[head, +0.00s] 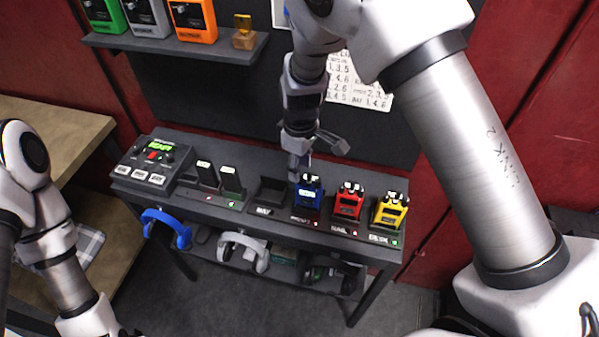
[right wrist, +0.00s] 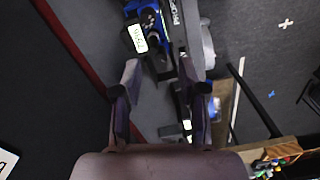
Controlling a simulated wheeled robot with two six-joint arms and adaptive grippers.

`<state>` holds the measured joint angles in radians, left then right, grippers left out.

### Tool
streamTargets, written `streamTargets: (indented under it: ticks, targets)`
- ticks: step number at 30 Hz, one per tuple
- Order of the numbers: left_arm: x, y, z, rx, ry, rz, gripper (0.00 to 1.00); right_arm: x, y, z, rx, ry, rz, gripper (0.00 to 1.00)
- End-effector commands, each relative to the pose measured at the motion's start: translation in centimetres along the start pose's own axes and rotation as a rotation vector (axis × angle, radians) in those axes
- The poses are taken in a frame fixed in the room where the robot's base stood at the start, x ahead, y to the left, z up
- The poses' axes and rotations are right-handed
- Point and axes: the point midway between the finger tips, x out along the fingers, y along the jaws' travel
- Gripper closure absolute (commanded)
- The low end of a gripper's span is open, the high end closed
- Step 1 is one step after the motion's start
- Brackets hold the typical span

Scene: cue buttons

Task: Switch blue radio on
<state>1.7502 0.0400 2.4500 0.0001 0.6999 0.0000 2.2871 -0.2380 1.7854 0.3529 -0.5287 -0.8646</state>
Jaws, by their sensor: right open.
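The blue radio (head: 308,190) stands upright in a charger slot on the dark bench, left of the red radio (head: 348,201). Its small screen is lit pale, and it also shows at the top of the right wrist view (right wrist: 154,20). My right gripper (head: 316,150) is just behind and above the blue radio in the head view. Its fingers are apart and empty in the right wrist view (right wrist: 160,72), with the radio beyond the fingertips. My left arm shows at the left edge of the head view, but its gripper is out of the picture.
A yellow radio (head: 389,211) stands right of the red one. An empty slot (head: 268,194) is left of the blue radio. A grey console (head: 150,165) with a green display sits at the bench's left. Headsets hang below the front edge. A shelf (head: 180,45) holds more devices.

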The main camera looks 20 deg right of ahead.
Motion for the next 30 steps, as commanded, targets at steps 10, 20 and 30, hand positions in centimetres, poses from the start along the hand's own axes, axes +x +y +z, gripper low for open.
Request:
streamTargets:
  ticks: [10,20,30]
  targets:
    - [0.0,0.0,0.0,0.000,0.000,0.000,0.60,-7.9,0.1,0.0,0.000,0.000,-0.001,0.58]
    - [0.0,0.0,0.0,0.000,0.000,0.000,0.60,-8.7,0.1,0.0,0.001,-0.002,-0.002,0.58]
    - [0.9,0.0,0.0,0.000,0.000,0.000,0.60,-8.2,-0.8,0.8,-0.399,-0.041,-0.055,0.58]
